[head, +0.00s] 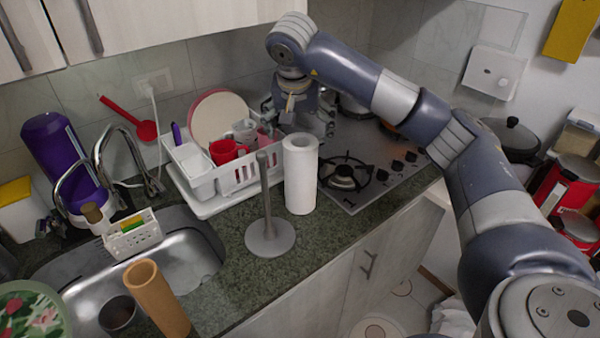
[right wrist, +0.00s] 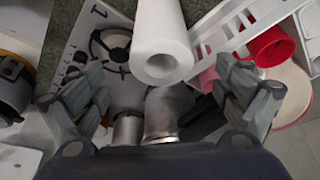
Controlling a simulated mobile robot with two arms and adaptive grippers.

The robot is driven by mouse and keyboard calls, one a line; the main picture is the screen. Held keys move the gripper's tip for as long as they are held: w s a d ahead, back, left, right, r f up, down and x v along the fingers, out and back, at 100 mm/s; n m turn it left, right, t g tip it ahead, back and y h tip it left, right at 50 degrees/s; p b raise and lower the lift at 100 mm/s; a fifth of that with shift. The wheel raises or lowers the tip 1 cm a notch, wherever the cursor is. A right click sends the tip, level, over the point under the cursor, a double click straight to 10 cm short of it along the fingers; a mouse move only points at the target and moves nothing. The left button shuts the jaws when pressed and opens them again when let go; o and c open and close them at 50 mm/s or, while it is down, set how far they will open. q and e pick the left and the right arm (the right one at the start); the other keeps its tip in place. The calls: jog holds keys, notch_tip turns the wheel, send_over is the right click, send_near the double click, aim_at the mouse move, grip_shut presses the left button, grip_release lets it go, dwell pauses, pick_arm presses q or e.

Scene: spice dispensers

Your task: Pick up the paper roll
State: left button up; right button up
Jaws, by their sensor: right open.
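The white paper roll (head: 300,180) stands upright on the dark counter, between the grey roll stand (head: 270,234) and the gas hob. My right gripper (head: 302,116) is open and empty, behind the roll and above the back of the counter. In the right wrist view the roll (right wrist: 160,28) appears beyond the gap between the spread fingers of the right gripper (right wrist: 160,88), its hollow end towards the camera. The fingers do not appear to touch it. My left gripper is not in view.
A white dish rack (head: 208,197) with a red mug (head: 227,151) and plates stands left of the roll. The gas hob (head: 375,165) is to its right. The sink (head: 190,262) is at the left. Bare counter shows in front of the roll.

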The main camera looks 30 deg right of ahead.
aim_at(301, 143)
jog(key=shift+x, duration=0.8)
jog(key=p+x, duration=0.2)
jog(key=x, duration=0.2)
jog(key=shift+w+d+r, duration=0.1)
jog(key=shift+w+r, duration=0.05)
jog(key=shift+w, duration=0.05)
jog(key=shift+w+d+f, duration=0.15)
jog(key=shift+w+f, duration=0.05)
jog(key=shift+f, duration=0.35)
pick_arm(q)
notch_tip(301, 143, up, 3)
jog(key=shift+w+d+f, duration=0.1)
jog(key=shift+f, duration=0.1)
pick_arm(e)
jog(key=c, duration=1.5)
